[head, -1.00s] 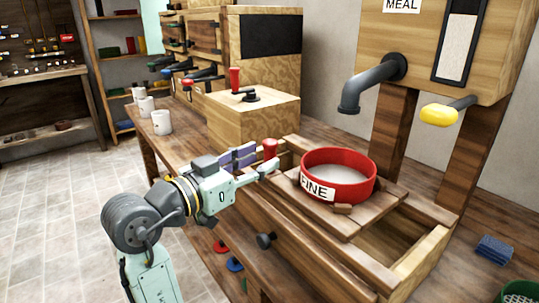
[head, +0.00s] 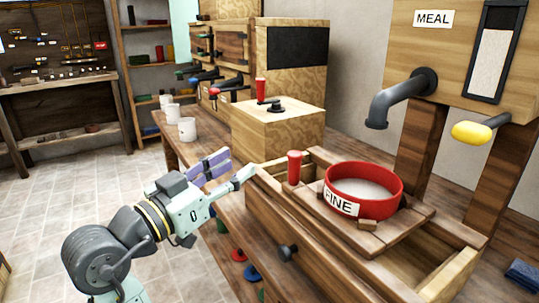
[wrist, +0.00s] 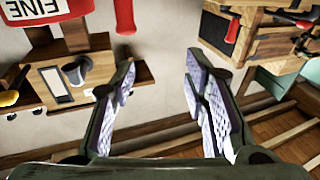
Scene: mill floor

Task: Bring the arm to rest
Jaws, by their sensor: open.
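My gripper (head: 226,172) is open and empty in the head view. It is in the air to the left of the wooden bench frame, beside a red handle (head: 294,168) and apart from it. In the wrist view my gripper's two padded fingers (wrist: 168,95) are spread wide with nothing between them. A red sieve (head: 365,190) labelled FINE, with pale meal in it, sits on the wooden frame. Part of the sieve also shows at the top left of the wrist view (wrist: 35,8).
A MEAL hopper (head: 450,45) with a grey spout (head: 400,95) and a yellow handle (head: 472,132) stands at the right. A wooden box (head: 265,128) with a red-knobbed crank and white mugs (head: 187,129) are on the bench behind. Open tiled floor (head: 60,190) lies at left.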

